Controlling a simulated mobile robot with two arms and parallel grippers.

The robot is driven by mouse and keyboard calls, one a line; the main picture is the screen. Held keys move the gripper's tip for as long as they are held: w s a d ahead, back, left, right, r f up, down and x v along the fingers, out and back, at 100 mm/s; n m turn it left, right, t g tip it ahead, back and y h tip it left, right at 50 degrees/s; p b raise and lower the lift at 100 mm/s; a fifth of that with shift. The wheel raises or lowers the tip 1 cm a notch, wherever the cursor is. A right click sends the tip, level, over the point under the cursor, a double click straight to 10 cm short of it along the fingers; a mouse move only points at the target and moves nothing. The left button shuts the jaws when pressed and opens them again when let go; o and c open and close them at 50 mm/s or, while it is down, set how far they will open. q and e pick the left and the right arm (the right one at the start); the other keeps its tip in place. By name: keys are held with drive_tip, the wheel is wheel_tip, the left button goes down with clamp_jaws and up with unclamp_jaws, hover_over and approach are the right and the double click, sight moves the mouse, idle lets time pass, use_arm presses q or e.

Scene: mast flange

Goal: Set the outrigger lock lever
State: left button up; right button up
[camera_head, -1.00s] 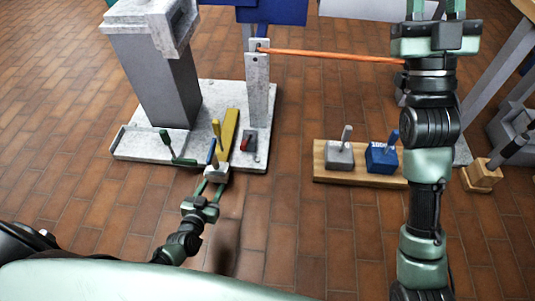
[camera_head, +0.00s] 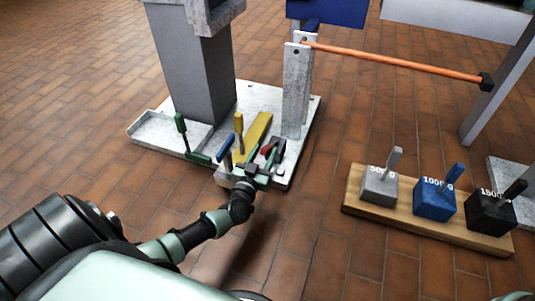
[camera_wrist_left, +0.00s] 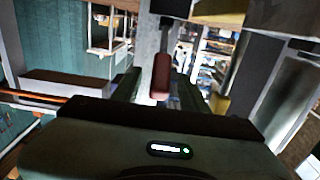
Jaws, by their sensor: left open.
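Several levers stand on the light grey base plate (camera_head: 152,128): a green one (camera_head: 181,124), a blue one (camera_head: 225,145), a yellow-handled one (camera_head: 239,124) and a red-handled one (camera_head: 266,149). I cannot tell from the pictures which is the outrigger lock lever. My left gripper (camera_head: 264,160) is open at the red-handled lever, low at the plate's front edge. In the left wrist view, the red handle (camera_wrist_left: 161,75) shows between the two spread fingers, with a gap on each side. The gripper partly hides the lever's foot. My right gripper is out of view.
A grey column (camera_head: 196,75) and a pale upright post (camera_head: 297,90) rise from the plate. An orange bar (camera_head: 400,61) runs right from the post. At right, a wooden board (camera_head: 425,232) carries grey, blue and black blocks with handles. Tiled floor between is clear.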

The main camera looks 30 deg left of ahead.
use_arm(q)
drive_tip(key=shift+b+x, duration=0.35)
drive_tip(key=shift+x, duration=0.75)
clamp_jaws()
idle(0.7)
